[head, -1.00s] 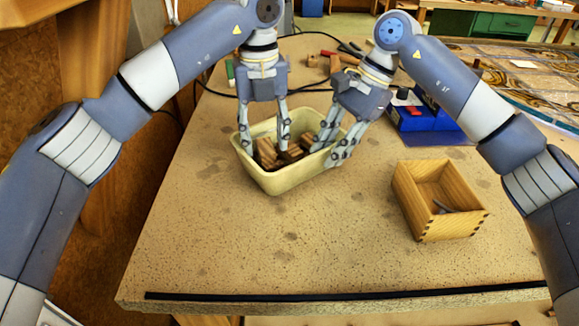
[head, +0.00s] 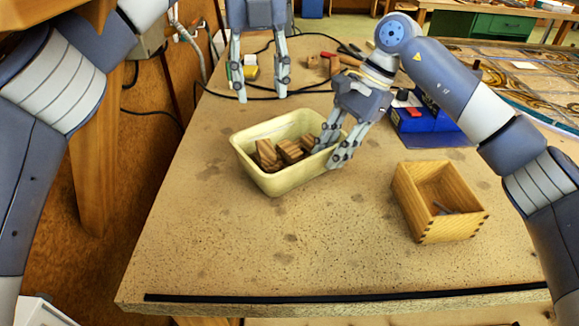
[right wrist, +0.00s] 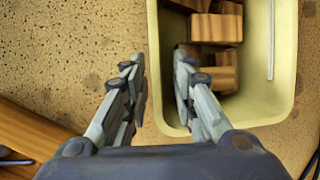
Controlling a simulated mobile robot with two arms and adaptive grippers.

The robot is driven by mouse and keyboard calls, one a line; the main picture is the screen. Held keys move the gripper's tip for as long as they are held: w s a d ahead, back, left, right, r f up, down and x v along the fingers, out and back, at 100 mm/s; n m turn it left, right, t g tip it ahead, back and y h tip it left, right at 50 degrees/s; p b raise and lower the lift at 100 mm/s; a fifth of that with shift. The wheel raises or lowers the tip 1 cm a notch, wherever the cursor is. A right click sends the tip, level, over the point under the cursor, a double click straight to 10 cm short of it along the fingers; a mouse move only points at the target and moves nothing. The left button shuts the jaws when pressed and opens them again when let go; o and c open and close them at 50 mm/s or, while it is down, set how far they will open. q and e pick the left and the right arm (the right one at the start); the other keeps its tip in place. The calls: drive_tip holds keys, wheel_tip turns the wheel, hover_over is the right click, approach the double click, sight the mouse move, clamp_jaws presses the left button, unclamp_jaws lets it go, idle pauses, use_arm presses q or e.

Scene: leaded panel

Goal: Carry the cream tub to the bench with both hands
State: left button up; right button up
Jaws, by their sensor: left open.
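The cream tub (head: 275,183) sits on the bench (head: 300,240), left of centre, with several brown wooden blocks (head: 289,151) inside. My left gripper (head: 262,95) is open and empty, above and behind the tub, clear of it. My right gripper (head: 336,147) is at the tub's right end, one finger inside the wall and one outside. Contact at the fingertips is hard to make out.
An open wooden box (head: 440,222) stands to the right of the tub. Black cable (head: 310,90) and small tools lie behind the tub. The front of the bench is clear.

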drive_tip(key=v, duration=1.2)
